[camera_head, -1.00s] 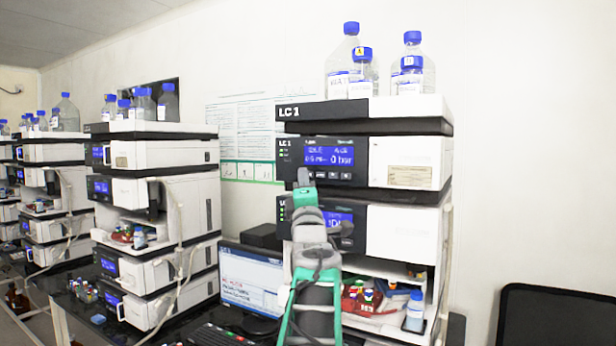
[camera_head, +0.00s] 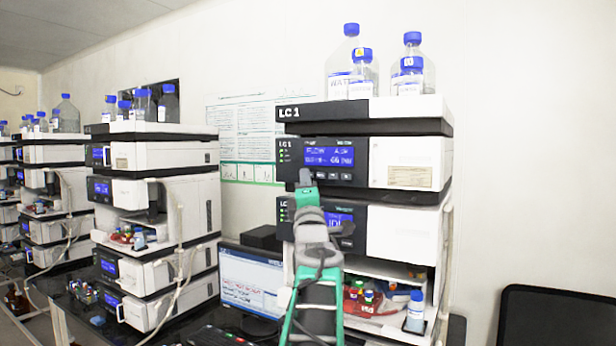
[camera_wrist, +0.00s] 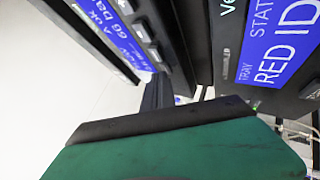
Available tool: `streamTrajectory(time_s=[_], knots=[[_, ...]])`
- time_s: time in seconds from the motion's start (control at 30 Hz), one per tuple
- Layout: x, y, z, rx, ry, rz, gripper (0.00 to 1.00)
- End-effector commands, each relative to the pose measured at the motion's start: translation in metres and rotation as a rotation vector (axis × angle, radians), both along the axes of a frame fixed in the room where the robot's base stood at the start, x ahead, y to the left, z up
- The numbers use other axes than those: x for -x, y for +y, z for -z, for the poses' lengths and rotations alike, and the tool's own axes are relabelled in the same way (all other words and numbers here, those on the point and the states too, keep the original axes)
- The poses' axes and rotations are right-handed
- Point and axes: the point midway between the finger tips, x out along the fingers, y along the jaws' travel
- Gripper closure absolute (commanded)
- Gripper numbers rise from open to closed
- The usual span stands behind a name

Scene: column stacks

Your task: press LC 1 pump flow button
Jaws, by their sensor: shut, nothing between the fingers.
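The LC 1 pump (camera_head: 379,160) is the upper module under the LC 1 top tray, with a black left panel. Its blue display (camera_head: 329,157) reads FLOW and about 66 bar; it shows at a slant in the wrist view (camera_wrist: 108,28). A row of small buttons (camera_head: 333,176) runs under the display, also visible in the wrist view (camera_wrist: 143,32). My gripper (camera_head: 305,179) is shut and empty, its tip at the left end of that row, covering the leftmost button. In the wrist view the finger tips (camera_wrist: 157,92) lie close to the panel; contact cannot be told.
Below the pump, another module (camera_head: 400,230) shows an IDLE display, partly behind my gripper. Bottles with blue caps (camera_head: 345,65) stand on top. A computer monitor (camera_head: 252,285) is at lower left. More LC stacks (camera_head: 185,200) stand further left.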

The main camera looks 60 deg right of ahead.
Motion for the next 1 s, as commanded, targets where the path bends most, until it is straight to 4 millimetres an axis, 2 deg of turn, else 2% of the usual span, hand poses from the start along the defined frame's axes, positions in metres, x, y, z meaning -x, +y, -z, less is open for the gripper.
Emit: streamTrajectory(time_s=[0.47, 0.77, 1.0], knots=[[0.001, 0.016, 0.003, 0.0, 0.0, 0.0, 1.0], [0.002, 0.017, 0.001, -0.001, 0.001, 0.0, 1.0], [0.003, 0.037, 0.006, 0.002, -0.001, -0.001, 1.0]])
